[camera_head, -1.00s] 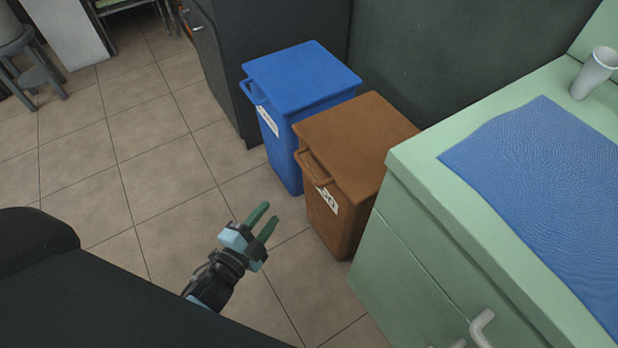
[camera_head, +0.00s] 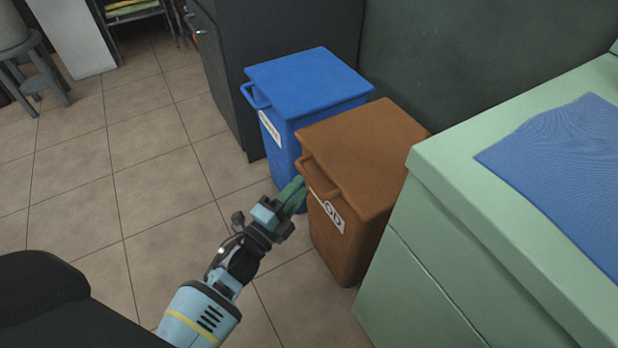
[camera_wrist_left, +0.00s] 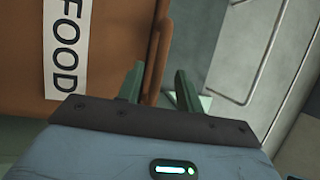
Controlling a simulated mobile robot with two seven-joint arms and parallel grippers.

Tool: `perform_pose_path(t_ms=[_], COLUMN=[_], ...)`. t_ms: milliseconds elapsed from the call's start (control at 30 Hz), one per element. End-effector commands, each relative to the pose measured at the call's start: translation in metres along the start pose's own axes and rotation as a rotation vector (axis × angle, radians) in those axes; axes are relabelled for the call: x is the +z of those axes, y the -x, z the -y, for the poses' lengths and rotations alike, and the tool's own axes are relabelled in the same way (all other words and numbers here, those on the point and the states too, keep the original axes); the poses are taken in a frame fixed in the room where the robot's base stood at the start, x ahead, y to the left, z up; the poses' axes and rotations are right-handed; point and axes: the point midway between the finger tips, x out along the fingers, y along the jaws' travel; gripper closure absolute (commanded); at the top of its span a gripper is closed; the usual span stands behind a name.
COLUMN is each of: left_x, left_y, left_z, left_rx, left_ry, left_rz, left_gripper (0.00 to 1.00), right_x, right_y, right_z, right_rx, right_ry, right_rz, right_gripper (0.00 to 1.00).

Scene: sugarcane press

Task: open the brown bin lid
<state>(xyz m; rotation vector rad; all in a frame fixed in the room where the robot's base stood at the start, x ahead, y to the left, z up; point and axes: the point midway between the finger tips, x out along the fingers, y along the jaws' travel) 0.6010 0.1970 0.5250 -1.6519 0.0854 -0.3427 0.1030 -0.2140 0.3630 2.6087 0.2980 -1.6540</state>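The brown bin (camera_head: 340,245) stands on the floor with its brown lid (camera_head: 365,150) shut. A handle bar (camera_head: 322,186) runs along the lid's front edge, above a white label reading FOOD in the left wrist view (camera_wrist_left: 65,60). My left gripper (camera_head: 296,190) is at the left end of this handle, in front of the bin. In the left wrist view its two green fingers (camera_wrist_left: 160,88) are apart, and the handle (camera_wrist_left: 157,60) shows between them. I cannot tell whether they touch it. My right gripper is not in view.
A blue bin (camera_head: 310,80) with a shut lid stands close behind the brown one. A green counter (camera_head: 440,210) with a blue mat (camera_head: 570,170) stands close on the right. A dark cabinet (camera_head: 225,85) is behind.

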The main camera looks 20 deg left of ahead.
Motion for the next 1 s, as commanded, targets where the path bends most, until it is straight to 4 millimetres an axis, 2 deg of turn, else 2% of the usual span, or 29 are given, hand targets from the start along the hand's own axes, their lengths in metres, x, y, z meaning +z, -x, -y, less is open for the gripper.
perform_pose_path(t_ms=[100,300,667,933,1000], left_x=[0.000,0.000,0.000,0.000,0.000], left_y=[-0.019,-0.040,-0.045,-0.045,-0.045], left_z=[-0.001,-0.002,-0.001,-0.001,-0.001], left_rx=[0.000,0.002,0.002,0.002,0.002], left_ry=[-0.001,0.000,0.000,0.000,0.000], left_rz=[-0.001,0.000,0.000,0.000,0.000], left_gripper=[0.64,0.64,0.64,0.97,1.00], right_x=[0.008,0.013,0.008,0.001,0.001], right_y=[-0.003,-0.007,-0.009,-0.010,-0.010], right_z=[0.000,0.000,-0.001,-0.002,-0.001], right_rx=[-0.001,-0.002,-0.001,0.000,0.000], right_ry=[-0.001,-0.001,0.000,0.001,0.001], right_rz=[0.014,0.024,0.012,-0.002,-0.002], right_gripper=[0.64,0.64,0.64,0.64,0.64])
